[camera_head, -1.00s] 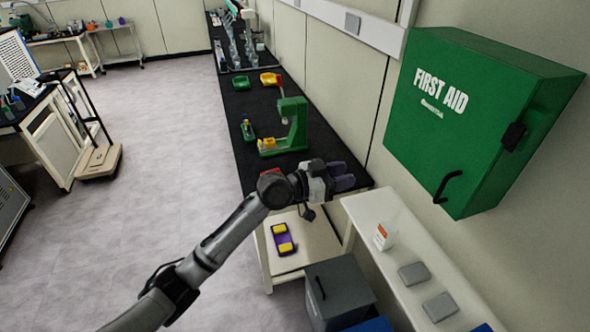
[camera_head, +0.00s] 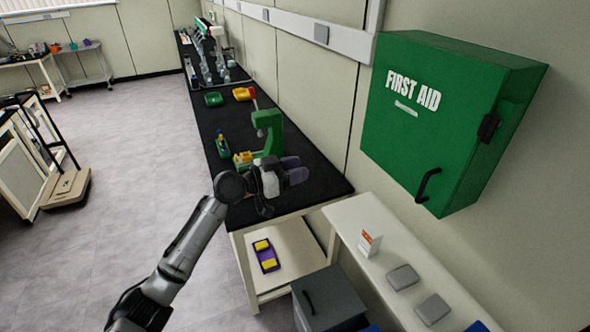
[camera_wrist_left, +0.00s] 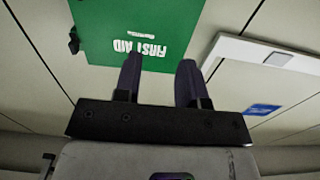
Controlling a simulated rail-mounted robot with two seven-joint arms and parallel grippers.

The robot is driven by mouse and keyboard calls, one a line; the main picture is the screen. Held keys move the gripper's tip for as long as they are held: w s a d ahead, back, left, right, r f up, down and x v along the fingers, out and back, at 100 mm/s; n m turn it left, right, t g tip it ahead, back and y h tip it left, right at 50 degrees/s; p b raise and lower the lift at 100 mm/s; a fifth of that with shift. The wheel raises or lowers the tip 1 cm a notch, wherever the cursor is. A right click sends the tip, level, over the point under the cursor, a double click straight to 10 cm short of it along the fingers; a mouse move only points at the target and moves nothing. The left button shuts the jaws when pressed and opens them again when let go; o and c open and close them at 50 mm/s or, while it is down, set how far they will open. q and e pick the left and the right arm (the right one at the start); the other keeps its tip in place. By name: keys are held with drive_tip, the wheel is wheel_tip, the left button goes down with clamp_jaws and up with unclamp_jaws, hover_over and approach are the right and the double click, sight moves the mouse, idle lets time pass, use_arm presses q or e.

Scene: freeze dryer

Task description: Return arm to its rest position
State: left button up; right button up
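My left arm reaches in from the lower left in the head view. Its gripper (camera_head: 296,172) is over the near end of the black bench, beside the green device. In the left wrist view the two dark fingers of the left gripper (camera_wrist_left: 159,80) stand apart with nothing between them, so it is open and empty. Beyond the fingers is the wall with the green first aid cabinet (camera_wrist_left: 135,30), seen upside down. My right gripper is in no view.
The first aid cabinet (camera_head: 445,120) hangs on the wall at right. A white shelf (camera_head: 345,215) holds a small box (camera_head: 370,242) and two grey pads. A black bench (camera_head: 225,125) carries a green device (camera_head: 270,130) and coloured trays. The floor (camera_head: 125,150) at left is mostly clear.

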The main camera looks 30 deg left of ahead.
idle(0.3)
use_arm(q)
drive_tip(key=s+d+f+n+g+y, duration=0.2)
drive_tip(key=s+f+g+y, duration=0.2)
drive_tip(key=s+f, duration=0.9)
drive_tip(key=s+d+f+n+g+y, duration=0.25)
drive_tip(key=s+f, duration=0.65)
drive_tip(key=s, duration=0.8)
drive_tip(key=s+d+f+n+g+y, duration=0.1)
drive_tip(key=s+d+f+g+y, duration=0.3)
drive_tip(key=s+f, duration=0.95)
wheel_tip(320, 180, up, 26)
drive_tip(key=s+a+p, duration=0.1)
drive_tip(key=p, duration=2.2)
drive_tip(key=shift+s+a, duration=0.2)
